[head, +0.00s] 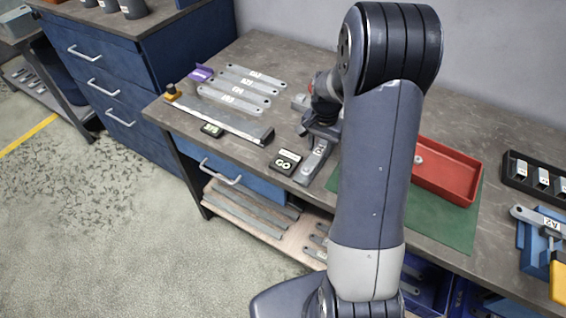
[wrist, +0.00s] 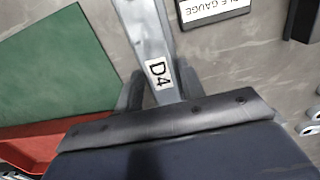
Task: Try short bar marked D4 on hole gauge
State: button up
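A grey metal bar with a white D4 label (wrist: 158,72) is between the two fingers of my gripper (wrist: 160,92) in the wrist view. The fingers lie close against its sides. In the head view the bar (head: 314,163) points toward the bench's front edge, and my gripper (head: 322,125) is at its back end. A card reading "GAUGE" (wrist: 212,8) lies beside the bar in the wrist view. I cannot make out the hole gauge's pins; my gripper and arm cover part of that area.
Several labelled bars (head: 245,88) lie at the back left of the bench, behind a long dark fixture (head: 225,115) with a small card (head: 212,130). A red tray (head: 448,170) sits on a green mat (head: 440,222) right of my arm. A black rack (head: 545,180) is farther right.

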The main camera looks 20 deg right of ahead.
jog(key=o, duration=0.3)
notch_tip(320, 180, up, 11)
jog(key=shift+f, duration=0.1)
dwell(0.4)
notch_tip(320, 180, down, 11)
jog(key=shift+r+p, duration=0.3)
jog(key=shift+r, duration=0.15)
dwell(0.4)
jog(key=shift+r, duration=0.1)
